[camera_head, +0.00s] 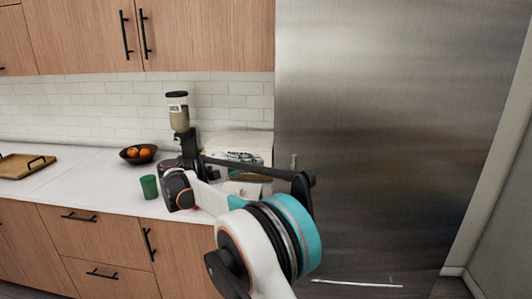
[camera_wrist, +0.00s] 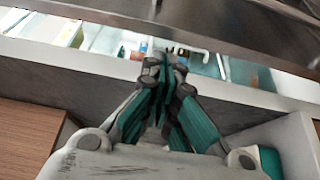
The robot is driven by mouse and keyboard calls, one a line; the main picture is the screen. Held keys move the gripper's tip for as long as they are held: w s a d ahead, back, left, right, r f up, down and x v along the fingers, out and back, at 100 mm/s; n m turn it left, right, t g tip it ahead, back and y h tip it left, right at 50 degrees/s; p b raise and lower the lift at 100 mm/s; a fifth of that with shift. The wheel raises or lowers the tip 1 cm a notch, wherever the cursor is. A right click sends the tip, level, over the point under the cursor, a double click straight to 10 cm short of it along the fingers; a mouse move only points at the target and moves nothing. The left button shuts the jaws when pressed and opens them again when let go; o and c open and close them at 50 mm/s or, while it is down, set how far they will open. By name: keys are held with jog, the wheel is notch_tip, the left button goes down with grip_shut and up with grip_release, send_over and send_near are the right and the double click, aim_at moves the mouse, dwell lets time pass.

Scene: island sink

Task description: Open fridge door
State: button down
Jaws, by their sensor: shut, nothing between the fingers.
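The tall stainless-steel fridge (camera_head: 400,130) fills the right side of the head view. Its broad front looks flat, and a small upright bright piece (camera_head: 293,160) near its left edge may be part of a handle. A bright horizontal bar (camera_head: 355,284) crosses the steel low down. My gripper (camera_wrist: 165,75) is shut and empty in the wrist view, its teal-padded fingers together. Beyond it lie a pale strip, a bright area with coloured items (camera_wrist: 75,35), and dark metal (camera_wrist: 200,25) above. My arm hides the fridge's lower left edge.
A white counter (camera_head: 85,190) runs left of the fridge. On it stand a dark grinder-like machine (camera_head: 180,125), a green cup (camera_head: 149,187), a fruit bowl (camera_head: 138,154) and a wooden tray (camera_head: 25,167). Wooden cabinets (camera_head: 200,35) hang above. A wall (camera_head: 505,190) bounds the right.

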aim_at(284, 157)
jog(key=b+x, duration=0.2)
jog(key=x, duration=0.8)
jog(key=shift+d+r+b, duration=0.1)
jog(key=shift+b, duration=0.25)
jog(key=shift+s, duration=0.1)
